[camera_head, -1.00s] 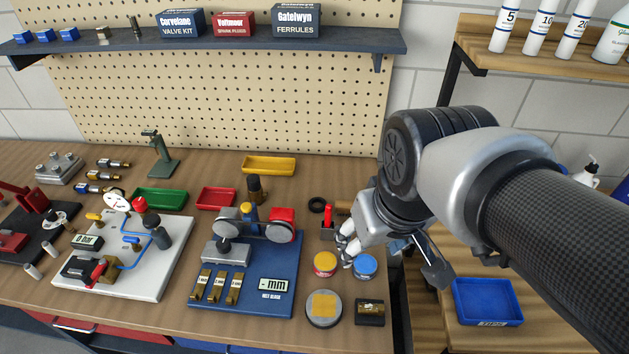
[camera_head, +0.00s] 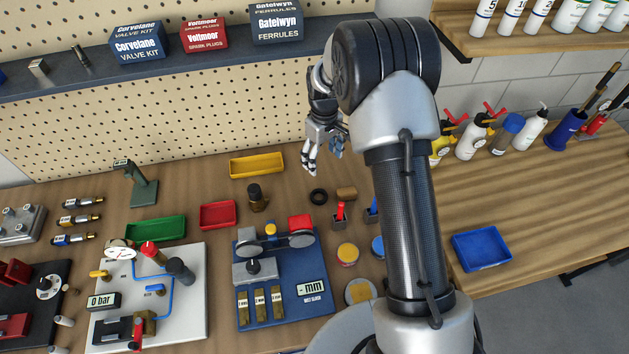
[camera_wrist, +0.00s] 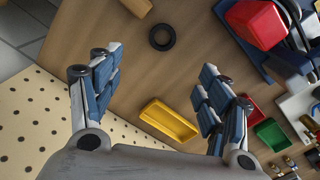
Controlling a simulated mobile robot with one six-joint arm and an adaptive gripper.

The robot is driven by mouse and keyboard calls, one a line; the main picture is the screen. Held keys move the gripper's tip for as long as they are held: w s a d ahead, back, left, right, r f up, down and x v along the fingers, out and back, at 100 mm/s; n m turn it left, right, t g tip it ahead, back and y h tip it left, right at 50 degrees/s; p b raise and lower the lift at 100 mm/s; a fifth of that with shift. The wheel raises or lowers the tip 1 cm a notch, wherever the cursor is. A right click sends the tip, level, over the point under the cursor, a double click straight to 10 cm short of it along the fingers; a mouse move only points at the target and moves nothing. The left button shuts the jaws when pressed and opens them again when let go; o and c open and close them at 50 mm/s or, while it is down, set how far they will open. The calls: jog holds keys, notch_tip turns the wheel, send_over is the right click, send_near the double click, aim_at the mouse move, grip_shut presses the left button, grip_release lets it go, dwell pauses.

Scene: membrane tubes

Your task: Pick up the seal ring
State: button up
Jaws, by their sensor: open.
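The seal ring is a small black ring (camera_head: 318,197) lying flat on the wooden bench, left of a small brown block. It also shows in the wrist view (camera_wrist: 162,37), near the top centre, fully visible. My gripper (camera_head: 310,168) hangs above the bench, up and slightly left of the ring in the head view. In the wrist view my gripper (camera_wrist: 158,85) has its two blue-padded fingers wide apart with nothing between them. The ring lies beyond the fingertips, clear of both.
A yellow tray (camera_head: 257,166), a red tray (camera_head: 218,215) and a dark bottle (camera_head: 257,198) stand left of the ring. A brown block (camera_head: 346,193) and a red-handled tool (camera_head: 340,214) are close by. The blue fixture (camera_head: 314,310) is in front. The pegboard (camera_head: 200,120) rises behind.

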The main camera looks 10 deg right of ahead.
send_over(319, 195)
jog(key=f, duration=0.8)
jog(key=f+b, duration=0.1)
jog(key=f, duration=0.3)
jog(key=shift+d+f, duration=0.25)
jog(key=shift+d, duration=0.15)
jog(key=f, duration=0.5)
jog(key=shift+a+f, duration=0.3)
jog(key=shift+a, duration=0.1)
jog(key=shift+c, duration=0.5)
jog(key=c, duration=0.9)
jog(key=shift+o, duration=0.2)
jog(key=shift+r, duration=0.15)
notch_tip(319, 195, up, 20)
jog(key=p, duration=0.1)
